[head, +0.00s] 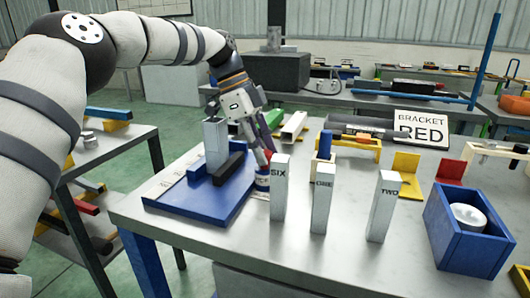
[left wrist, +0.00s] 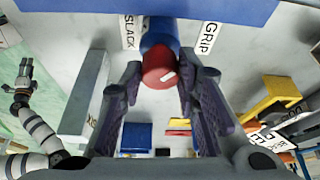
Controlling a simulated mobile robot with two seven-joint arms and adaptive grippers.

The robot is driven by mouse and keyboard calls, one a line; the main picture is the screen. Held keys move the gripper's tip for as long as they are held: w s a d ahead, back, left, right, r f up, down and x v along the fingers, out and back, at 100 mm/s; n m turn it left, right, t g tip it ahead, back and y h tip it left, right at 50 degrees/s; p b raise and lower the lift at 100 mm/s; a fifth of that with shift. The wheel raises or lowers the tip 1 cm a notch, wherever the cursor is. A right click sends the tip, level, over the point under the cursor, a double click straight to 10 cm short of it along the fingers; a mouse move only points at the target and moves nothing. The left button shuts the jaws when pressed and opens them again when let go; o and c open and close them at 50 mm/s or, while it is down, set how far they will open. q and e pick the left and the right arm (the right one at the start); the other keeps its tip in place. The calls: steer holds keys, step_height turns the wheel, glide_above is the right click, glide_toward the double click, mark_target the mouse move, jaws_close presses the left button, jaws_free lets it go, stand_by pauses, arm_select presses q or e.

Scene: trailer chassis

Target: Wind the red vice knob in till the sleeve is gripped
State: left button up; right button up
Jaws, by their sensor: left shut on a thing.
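The red vice knob (left wrist: 158,70) with a white mark sits on the end of a blue shaft (left wrist: 160,35) in the left wrist view. The mark slants up to the right. A SLACK label (left wrist: 130,30) lies left of the shaft and a GRIP label (left wrist: 208,38) right of it. My left gripper (head: 266,158) is shut on the knob, its fingers on either side. The vice's blue base (head: 205,200) carries a dark jaw bar (head: 229,168) and an upright grey piece (head: 215,140), apparently the sleeve. I cannot tell whether the jaws touch it. My right gripper (left wrist: 25,72) shows small in the left wrist view.
Upright grey blocks marked SIX (head: 278,190), ONE (head: 322,200) and TWO (head: 384,208) stand close in front and right of the knob. A blue box (head: 445,245) holds a metal cylinder. Yellow and red brackets (head: 405,175) lie behind. The front bench strip is clear.

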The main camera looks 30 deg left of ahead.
arm_select(q)
steer(key=shift+f+m+g+b, duration=0.15)
steer(key=shift+m+g+b, duration=0.45)
steer(key=shift+m, duration=1)
arm_select(e)
steer(key=shift+s+f+g, duration=0.3)
steer(key=shift+s+f, duration=0.6)
steer(key=shift+f, duration=0.05)
arm_select(q)
steer(key=o, duration=1.2)
steer(key=shift+c, duration=0.2)
